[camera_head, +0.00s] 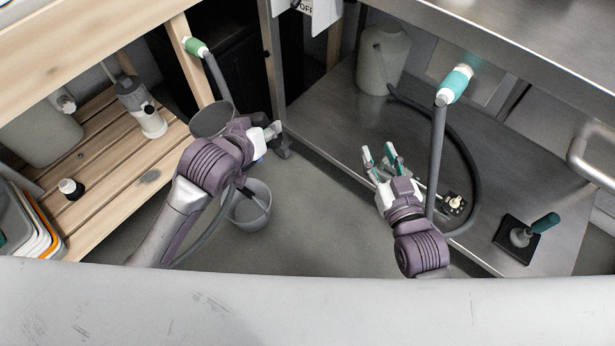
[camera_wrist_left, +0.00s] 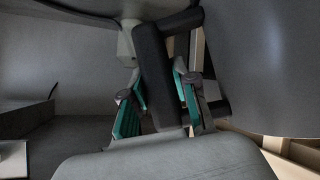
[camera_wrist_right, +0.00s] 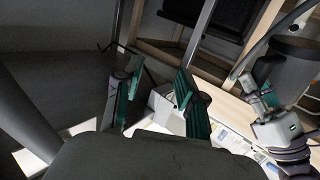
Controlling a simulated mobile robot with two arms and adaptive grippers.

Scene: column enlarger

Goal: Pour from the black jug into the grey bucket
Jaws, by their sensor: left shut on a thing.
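The black jug (camera_head: 212,120) is dark grey in the head view, held up off the floor beside my left gripper (camera_head: 262,133), with its rim facing upward. Its dark handle (camera_wrist_left: 154,75) lies between the teal fingers of my left gripper (camera_wrist_left: 160,103), which is shut on it. The jug also shows at the right of the right wrist view (camera_wrist_right: 286,72). The grey bucket (camera_head: 250,205) stands on the floor, below and to the right of the jug in the picture. My left arm hides part of both. My right gripper (camera_head: 381,160) is open and empty.
A steel bench with a lower shelf (camera_head: 330,105) stands at the right, with a canister (camera_head: 383,62) and a hose.

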